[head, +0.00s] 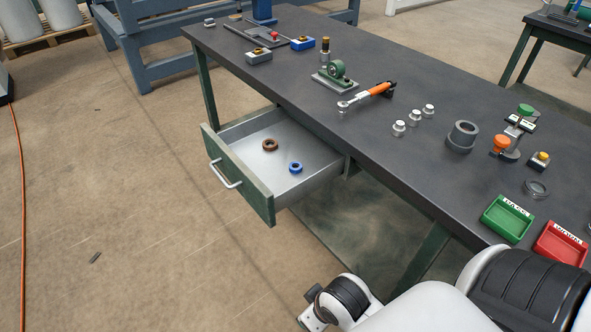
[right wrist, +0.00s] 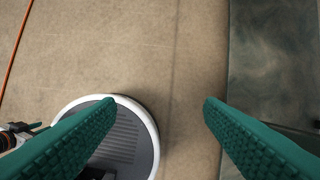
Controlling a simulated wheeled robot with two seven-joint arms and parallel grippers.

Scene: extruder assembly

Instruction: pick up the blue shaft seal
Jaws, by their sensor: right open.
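The blue shaft seal (head: 295,171) is a small ring lying flat on the floor of the open drawer (head: 240,185), towards the drawer's right side. A brown ring (head: 270,150) lies behind it and to its left, apart from it. My right arm comes in at the bottom right of the head view, in front of the table and well away from the drawer. The seal is not in the right wrist view. My left gripper is not in view.
The drawer hangs out from the dark workbench (head: 400,165), its handle (head: 225,175) facing left. On the bench stand several metal parts, an orange-handled tool (head: 378,90), a green bin (head: 507,219) and a red bin (head: 562,245). The floor before the drawer is mostly clear.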

